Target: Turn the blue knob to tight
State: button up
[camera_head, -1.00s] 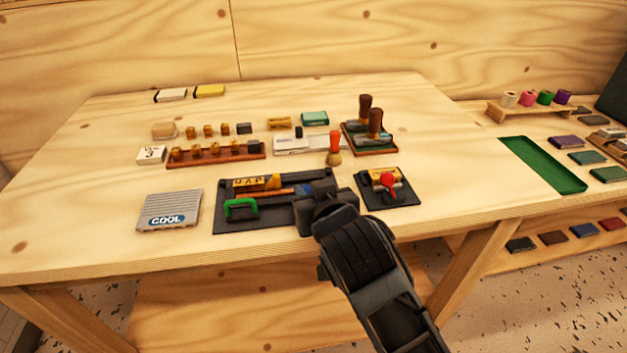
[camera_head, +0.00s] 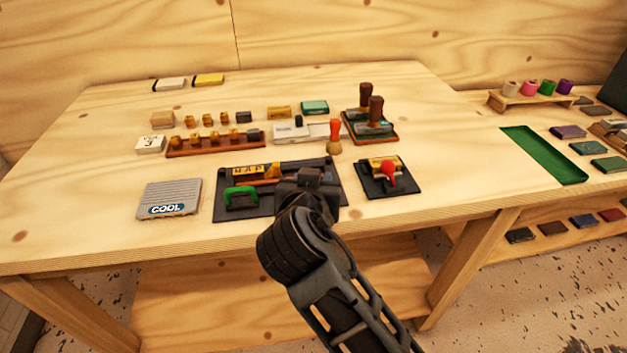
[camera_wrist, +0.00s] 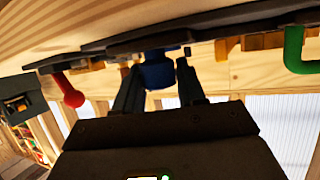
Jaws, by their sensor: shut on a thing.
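The blue knob (camera_wrist: 157,72) shows in the wrist view between the two fingers of my gripper (camera_wrist: 158,85), which is shut on it. In the head view my gripper (camera_head: 308,190) is over the right part of a dark device (camera_head: 222,208) and hides the knob there. The device also carries a green handle (camera_head: 240,197) at its left and yellow letter blocks (camera_head: 248,170) at its back. I cannot read the knob's setting in either view.
A smaller dark device with a red ball knob (camera_head: 388,168) stands just to the right. A grey ribbed "COOL" block (camera_head: 169,199) lies to the left. Behind are a wooden rack (camera_head: 215,148) of small brass pieces and an orange-handled brush (camera_head: 334,136). The table's front strip is clear.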

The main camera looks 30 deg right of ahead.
jog(key=o, duration=1)
jog(key=v, duration=0.7)
jog(key=shift+s+a+r+b, duration=0.1)
jog(key=shift+s+a+b, duration=0.1)
jog(key=shift+s+b, duration=0.1)
